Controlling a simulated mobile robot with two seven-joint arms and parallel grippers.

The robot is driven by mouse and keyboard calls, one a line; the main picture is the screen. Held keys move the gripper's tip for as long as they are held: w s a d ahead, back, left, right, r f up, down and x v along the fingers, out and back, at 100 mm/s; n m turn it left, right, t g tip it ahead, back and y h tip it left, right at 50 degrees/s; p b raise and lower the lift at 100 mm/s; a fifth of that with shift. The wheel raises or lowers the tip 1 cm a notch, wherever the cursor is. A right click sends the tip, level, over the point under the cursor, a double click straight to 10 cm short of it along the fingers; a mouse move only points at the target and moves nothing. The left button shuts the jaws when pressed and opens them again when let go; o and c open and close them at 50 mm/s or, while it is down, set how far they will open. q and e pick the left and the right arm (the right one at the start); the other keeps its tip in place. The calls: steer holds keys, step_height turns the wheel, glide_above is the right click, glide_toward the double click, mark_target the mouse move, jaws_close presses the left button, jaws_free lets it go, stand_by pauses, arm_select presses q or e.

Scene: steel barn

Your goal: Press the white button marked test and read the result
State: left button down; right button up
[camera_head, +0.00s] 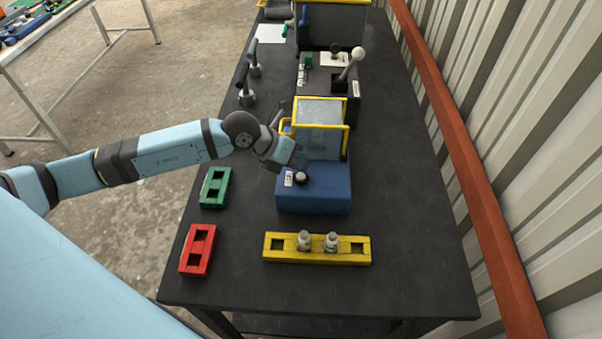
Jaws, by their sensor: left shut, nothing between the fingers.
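A blue box (316,198) stands on the dark bench, with a clear panel (320,111) in a yellow frame at its back. A small round pale button (301,178) sits on the box's top beside a white label (289,178); the label's writing is too small to read. My left gripper (296,166) reaches in from the left, over the box's left side, shut and empty, its tips close to the button. I cannot tell whether they touch it. No result can be read from here. My right gripper is not in view.
On the bench (410,265) are a yellow block (274,248) with two bolts, a green block (215,187) and a red block (197,250). A dark lever box (333,88) stands behind the blue box. A corrugated wall with a red rail (455,130) runs along the right.

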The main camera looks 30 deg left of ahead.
mark_target(300, 174)
arm_select(q)
steer(key=shift+r, duration=0.1)
steer(key=shift+r+p, duration=1.65)
steer(key=shift+r, duration=0.8)
steer(key=shift+f, duration=0.1)
